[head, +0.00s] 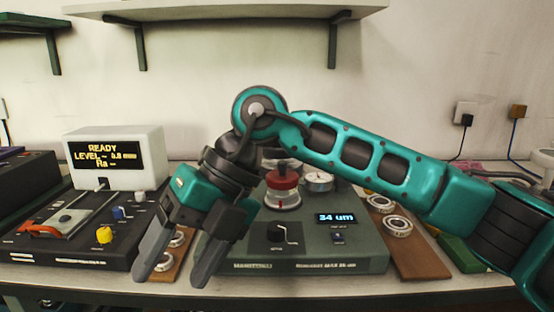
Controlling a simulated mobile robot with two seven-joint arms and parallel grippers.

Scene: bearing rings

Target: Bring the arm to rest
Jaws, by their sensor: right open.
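My right arm (365,155) comes in from the right and reaches across the middle of the head view. Its right gripper (176,276) hangs low at the left of centre, fingers pointing down, open with nothing between them. It is in front of the bench, between the black instrument and the grey-green gauge box (350,262). The gripper and arm hide part of the gauge box and a wooden board behind them. My left gripper is not in view.
The gauge box carries a red-topped part (283,183) and a small dial. A black instrument (75,235) with a lit "READY" display (114,158) stands left. Bearing rings (397,227) sit on a wooden board (425,262) at right. A shelf (235,10) hangs above.

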